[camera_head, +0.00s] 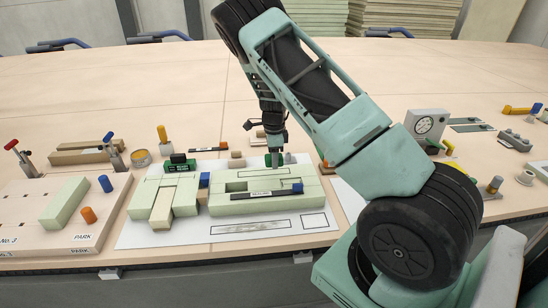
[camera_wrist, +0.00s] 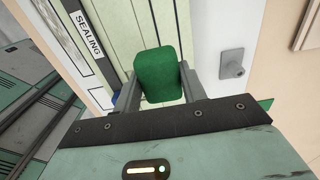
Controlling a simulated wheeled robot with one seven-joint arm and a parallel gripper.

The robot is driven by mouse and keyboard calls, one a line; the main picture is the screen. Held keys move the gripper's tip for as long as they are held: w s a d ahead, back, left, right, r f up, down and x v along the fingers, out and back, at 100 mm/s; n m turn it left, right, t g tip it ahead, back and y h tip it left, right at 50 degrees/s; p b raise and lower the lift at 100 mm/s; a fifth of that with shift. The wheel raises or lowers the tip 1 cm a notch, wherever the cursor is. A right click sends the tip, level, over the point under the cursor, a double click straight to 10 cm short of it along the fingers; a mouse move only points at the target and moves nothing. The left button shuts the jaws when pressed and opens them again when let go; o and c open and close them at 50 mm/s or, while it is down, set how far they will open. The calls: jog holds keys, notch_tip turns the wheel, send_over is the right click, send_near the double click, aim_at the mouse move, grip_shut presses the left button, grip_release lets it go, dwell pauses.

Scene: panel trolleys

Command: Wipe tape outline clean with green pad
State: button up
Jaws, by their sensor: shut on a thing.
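My gripper (camera_head: 275,158) is shut on the green pad (camera_wrist: 160,75), which sits between both fingers in the wrist view. It is over the far edge of the pale green block assembly (camera_head: 262,206); whether the pad touches anything there is unclear. On the white sheet (camera_head: 190,240) in front of the assembly is a long dark tape outline (camera_head: 211,231) with a grey smudge (camera_head: 252,226) inside it. A smaller tape outline (camera_head: 314,229) lies to its right. The pad is well behind both outlines.
A black SEALING strip (camera_head: 262,194) with a blue end lies on the assembly. Pale T-shaped blocks (camera_head: 160,205) stand to its left. A board with pegs (camera_head: 50,225) is at far left; a dial gauge box (camera_head: 425,125) stands right. My arm hides part of the table.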

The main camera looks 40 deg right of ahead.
jog(key=shift+s+a, duration=0.3)
jog(key=shift+s, duration=0.05)
jog(key=shift+s+a+f+n, duration=0.1)
jog(key=shift+s+a+n, duration=0.05)
jog(key=shift+a+n, duration=0.4)
jog(key=shift+s+a+f+n, duration=0.15)
jog(key=shift+a+n, duration=0.15)
jog(key=shift+n, duration=0.35)
jog(key=s+a+n, duration=0.1)
jog(key=a+n, duration=0.2)
jog(key=s+a+f+n, duration=0.1)
jog(key=s+a+n, duration=0.1)
jog(key=a+n, duration=0.1)
jog(key=s+a+n, duration=0.1)
jog(key=a+n, duration=0.2)
jog(key=n, duration=0.2)
jog(key=shift+s+a+f, duration=0.15)
jog(key=shift+a+f, duration=0.05)
jog(key=shift+f, duration=0.2)
jog(key=s+a+n, duration=0.1)
jog(key=a+n, duration=0.2)
jog(key=n, duration=0.1)
jog(key=s+a+f+n, duration=0.1)
jog(key=s+a+n, duration=0.1)
jog(key=a+n, duration=0.1)
jog(key=s+a+f+n, duration=0.1)
jog(key=a+n, duration=0.3)
jog(key=n, duration=0.1)
jog(key=shift+s, duration=0.4)
jog(key=shift+a, duration=0.1)
